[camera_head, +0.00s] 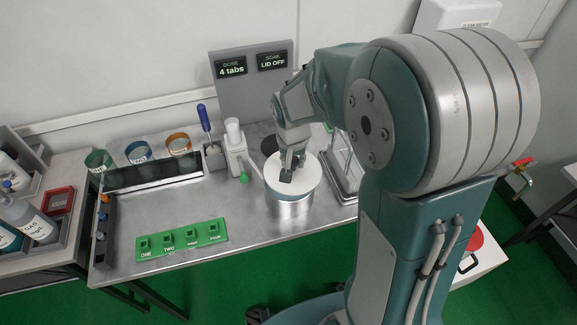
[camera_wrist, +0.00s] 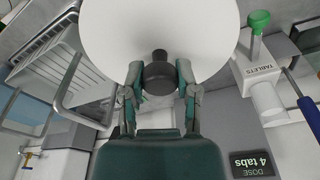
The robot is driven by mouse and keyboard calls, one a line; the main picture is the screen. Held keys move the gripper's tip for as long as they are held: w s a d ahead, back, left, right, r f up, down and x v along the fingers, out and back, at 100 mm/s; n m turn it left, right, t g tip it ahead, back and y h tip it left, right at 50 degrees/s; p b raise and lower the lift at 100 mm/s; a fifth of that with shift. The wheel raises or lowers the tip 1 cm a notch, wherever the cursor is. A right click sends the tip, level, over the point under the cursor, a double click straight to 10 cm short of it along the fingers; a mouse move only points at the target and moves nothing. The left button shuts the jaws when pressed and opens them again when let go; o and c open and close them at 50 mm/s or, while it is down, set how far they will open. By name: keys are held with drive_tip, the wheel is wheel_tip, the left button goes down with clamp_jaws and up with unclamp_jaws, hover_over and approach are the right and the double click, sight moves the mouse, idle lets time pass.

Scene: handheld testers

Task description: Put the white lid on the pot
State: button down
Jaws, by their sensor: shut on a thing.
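The white lid (camera_head: 308,178) is a round disc lying over the top of the steel pot (camera_head: 290,208) in the head view. In the wrist view the lid (camera_wrist: 160,28) fills the upper middle, with its dark knob (camera_wrist: 159,78) between the fingers. My gripper (camera_head: 288,172) is shut on the lid's knob; it also shows in the wrist view (camera_wrist: 158,85). The lid covers most of the pot's opening. I cannot tell whether it touches the rim all round. The pot is hidden below the lid in the wrist view.
The white tablet dispenser (camera_head: 236,150) with a green end stands just left of the pot. A wire rack (camera_wrist: 75,75) is close on the other side. A green numbered board (camera_head: 182,240) lies front left. A sign (camera_head: 272,62) reads "LID OFF". Bare steel lies between.

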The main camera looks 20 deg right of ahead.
drive_tip(key=w+f, duration=0.2)
drive_tip(key=f, duration=0.1)
drive_tip(key=shift+w, duration=0.2)
drive_tip(key=shift+w+f, duration=0.1)
drive_tip(key=shift+f, duration=1.5)
drive_tip(key=shift+f, duration=0.15)
drive_tip(key=shift+f, duration=0.3)
drive_tip(key=shift+c, duration=1.8)
unclamp_jaws()
